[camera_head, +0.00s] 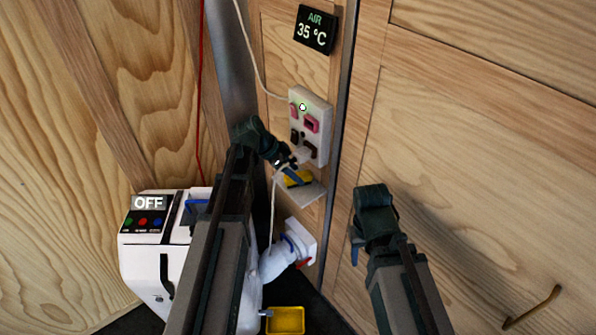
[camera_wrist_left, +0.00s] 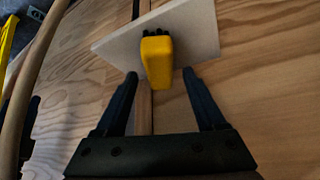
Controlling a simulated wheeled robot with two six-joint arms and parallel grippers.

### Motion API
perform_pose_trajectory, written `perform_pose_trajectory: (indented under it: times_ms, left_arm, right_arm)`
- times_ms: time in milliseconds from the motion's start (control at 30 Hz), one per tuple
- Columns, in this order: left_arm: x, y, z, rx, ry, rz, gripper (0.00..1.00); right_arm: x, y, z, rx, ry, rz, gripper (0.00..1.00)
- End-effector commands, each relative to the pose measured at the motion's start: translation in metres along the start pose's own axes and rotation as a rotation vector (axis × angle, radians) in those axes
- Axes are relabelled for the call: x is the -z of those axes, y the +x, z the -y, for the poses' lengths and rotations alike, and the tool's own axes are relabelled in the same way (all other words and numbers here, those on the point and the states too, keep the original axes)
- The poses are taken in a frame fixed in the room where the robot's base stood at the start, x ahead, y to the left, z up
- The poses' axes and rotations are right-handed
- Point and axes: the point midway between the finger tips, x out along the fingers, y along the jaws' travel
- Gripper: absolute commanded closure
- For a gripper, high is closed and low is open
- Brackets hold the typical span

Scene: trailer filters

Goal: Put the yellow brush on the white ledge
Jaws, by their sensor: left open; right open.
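The yellow brush (camera_wrist_left: 157,60) rests on the white ledge (camera_wrist_left: 112,47), its yellow end pointing toward my left gripper (camera_wrist_left: 160,80) and its dark bristles at the far side. The left gripper is open, with one finger on each side of the brush's near end; I cannot tell whether either finger touches it. In the head view the brush (camera_head: 297,179) shows on the ledge (camera_head: 305,195), partly covered by the left gripper (camera_head: 292,172). My right gripper (camera_head: 357,240) is open and empty in front of the wooden panel at the right, away from the ledge.
A white control box (camera_head: 312,122) with pink and dark parts is on the wall above the ledge. A white machine marked OFF (camera_head: 150,225) stands at the left. A white pipe (camera_head: 282,258) and a yellow bin (camera_head: 285,320) are below. A hooked handle (camera_head: 535,308) is at lower right.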

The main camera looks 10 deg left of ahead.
Motion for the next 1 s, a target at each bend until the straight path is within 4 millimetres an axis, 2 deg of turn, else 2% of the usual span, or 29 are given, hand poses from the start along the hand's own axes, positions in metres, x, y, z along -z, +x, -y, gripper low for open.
perform_pose_trajectory:
  times_ms: [33, 200, 500, 700, 900, 1000]
  left_arm:
    - [0.004, -0.017, -0.001, 0.0, -0.002, 0.0, 0.28]
    - [0.004, -0.047, -0.001, 0.001, -0.001, 0.0, 0.28]
    - [0.003, -0.086, 0.0, 0.0, -0.001, 0.0, 0.28]
    - [0.001, -0.096, 0.0, 0.0, 0.001, 0.0, 0.28]
    - [0.001, -0.097, -0.001, -0.001, 0.0, 0.001, 0.28]
    - [0.005, -0.09, -0.015, -0.016, -0.025, 0.027, 0.28]
  right_arm:
    - [-0.001, -0.016, -0.002, 0.0, 0.0, 0.0, 0.5]
    - [-0.003, -0.042, -0.004, 0.0, 0.0, 0.0, 0.5]
    - [-0.004, -0.073, -0.007, 0.0, 0.0, 0.0, 0.5]
    - [-0.005, -0.081, -0.008, 0.0, 0.0, 0.0, 0.5]
    - [-0.005, -0.081, -0.008, 0.0, 0.0, 0.0, 0.5]
    - [-0.005, -0.081, -0.008, 0.0, 0.0, 0.0, 0.5]
